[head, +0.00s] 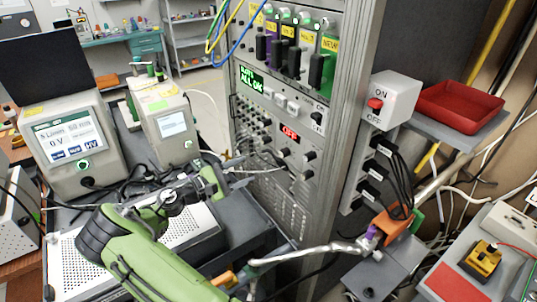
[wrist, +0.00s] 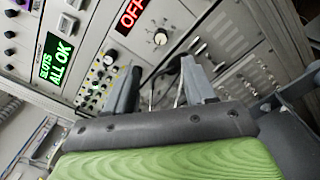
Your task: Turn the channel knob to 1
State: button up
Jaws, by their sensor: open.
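The rack panel (head: 277,205) stands in the middle of the head view. It carries a red OFF display (head: 290,133), which also shows in the wrist view (wrist: 131,14). In the head view my gripper (head: 240,172) is left of the panel.
A green ALL OK display (head: 251,79) and several small knobs (wrist: 96,77) are on the rack. A grey ON/OFF box (head: 390,98) and red tray (head: 461,107) are at right. A perforated box (head: 190,235) lies below my arm.

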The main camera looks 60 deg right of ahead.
aim_at(281, 155)
jog(key=x, duration=1.2)
jog(key=shift+d+f, duration=0.1)
jog(key=shift+d, duration=0.3)
grip_shut()
jog(key=shift+m+b, duration=0.35)
jog(key=shift+m, duration=0.05)
jog(key=m+b, duration=0.3)
jog(key=m, duration=0.1)
jog(key=shift+f+m, duration=0.15)
jog(key=shift+m, duration=0.15)
jog(key=shift+a+m+b, duration=0.1)
jog(key=shift+m+b, duration=1.15)
jog(key=shift+m, duration=0.45)
